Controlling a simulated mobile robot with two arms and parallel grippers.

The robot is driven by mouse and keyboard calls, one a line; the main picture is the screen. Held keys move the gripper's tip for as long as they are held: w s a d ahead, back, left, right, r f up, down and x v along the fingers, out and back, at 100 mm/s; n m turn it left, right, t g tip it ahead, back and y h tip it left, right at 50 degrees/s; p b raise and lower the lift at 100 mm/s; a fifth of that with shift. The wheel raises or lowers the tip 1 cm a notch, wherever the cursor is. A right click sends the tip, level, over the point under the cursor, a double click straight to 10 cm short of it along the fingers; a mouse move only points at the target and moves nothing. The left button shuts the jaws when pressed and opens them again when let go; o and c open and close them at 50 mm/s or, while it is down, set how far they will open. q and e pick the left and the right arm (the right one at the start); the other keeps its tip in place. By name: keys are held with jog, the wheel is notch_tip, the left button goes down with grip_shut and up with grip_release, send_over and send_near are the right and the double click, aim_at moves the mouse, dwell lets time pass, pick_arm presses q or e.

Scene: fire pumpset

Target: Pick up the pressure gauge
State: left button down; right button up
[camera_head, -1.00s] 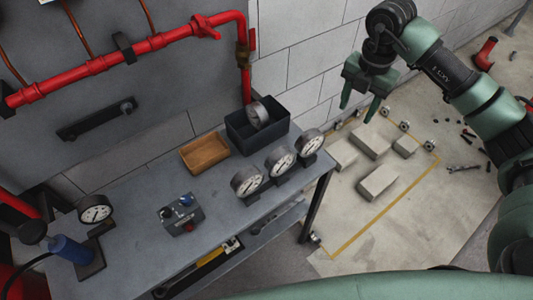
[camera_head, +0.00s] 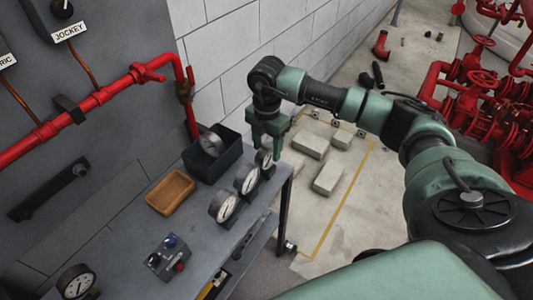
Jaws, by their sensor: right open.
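Three round white-faced pressure gauges stand in a row on the grey bench: a near one (camera_head: 223,206), a middle one (camera_head: 247,180) and a far one (camera_head: 264,160) close to the bench's right end. My right gripper (camera_head: 266,149) is open, fingers pointing down, just above and behind the far gauge in the picture. It partly overlaps that gauge's top, and I cannot tell whether they touch. Another gauge (camera_head: 211,143) leans in a black bin (camera_head: 224,161). One more gauge (camera_head: 76,282) is at the lower left. My left gripper is out of view.
A wooden tray (camera_head: 171,192) and a switch box (camera_head: 168,258) sit on the bench (camera_head: 130,239). A red pipe (camera_head: 100,97) runs along the wall. Pale blocks (camera_head: 328,178) lie on the floor beyond the bench. Red pump piping (camera_head: 478,110) stands at the right.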

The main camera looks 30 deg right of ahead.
jog(key=shift+d+f, duration=0.1)
jog(key=shift+f, duration=0.2)
grip_shut()
jog(key=shift+r, duration=0.15)
